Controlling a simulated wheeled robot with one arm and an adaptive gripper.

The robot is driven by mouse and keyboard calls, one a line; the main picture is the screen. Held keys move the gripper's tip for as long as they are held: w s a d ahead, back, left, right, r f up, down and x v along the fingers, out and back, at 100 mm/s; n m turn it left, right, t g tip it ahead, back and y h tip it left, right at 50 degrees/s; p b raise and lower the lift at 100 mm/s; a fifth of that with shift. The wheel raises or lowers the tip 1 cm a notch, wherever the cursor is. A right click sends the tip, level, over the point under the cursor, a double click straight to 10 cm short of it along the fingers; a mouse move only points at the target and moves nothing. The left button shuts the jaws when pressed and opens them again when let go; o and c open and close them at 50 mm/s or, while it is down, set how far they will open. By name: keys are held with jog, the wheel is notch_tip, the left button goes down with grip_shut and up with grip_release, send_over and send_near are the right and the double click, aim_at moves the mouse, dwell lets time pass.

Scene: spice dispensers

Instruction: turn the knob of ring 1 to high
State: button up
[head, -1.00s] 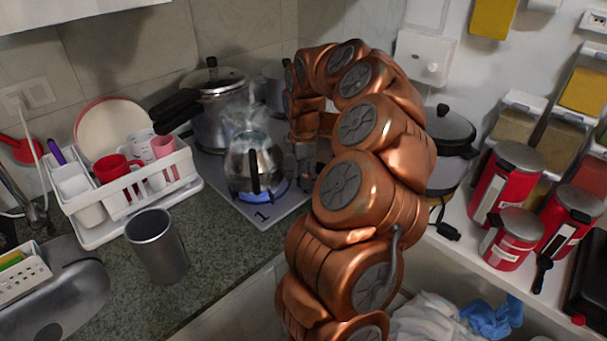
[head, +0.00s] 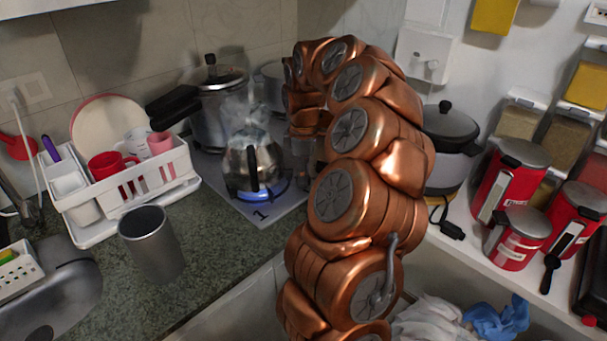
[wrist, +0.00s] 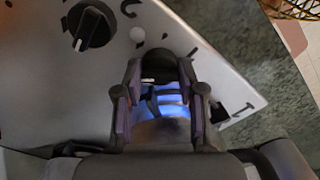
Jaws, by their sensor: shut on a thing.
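The stove plate (head: 288,204) carries a printed 1 at its front corner, which also shows in the wrist view (wrist: 240,109). A steaming metal kettle (head: 268,163) stands on the ring there, with blue flame (head: 255,195) under it. In the wrist view my gripper (wrist: 151,80) is shut on a dark knob (wrist: 148,72), mostly hidden between the fingers. Blue light (wrist: 168,99) shows just below the fingertips. A second black knob (wrist: 89,27) with a pale pointer line sits apart at the upper left. In the head view my arm hides the knobs and most of the gripper.
A pressure cooker (head: 213,118) stands behind the kettle. A white dish rack (head: 133,195) and a grey cup (head: 152,245) are to the left. A dark-lidded pot (head: 449,130) and red canisters (head: 506,188) are to the right. The front counter is mostly clear.

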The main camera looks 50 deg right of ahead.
jog(key=o, duration=1.2)
jog(key=shift+c, duration=0.2)
notch_tip(320, 180, up, 12)
dwell(0.4)
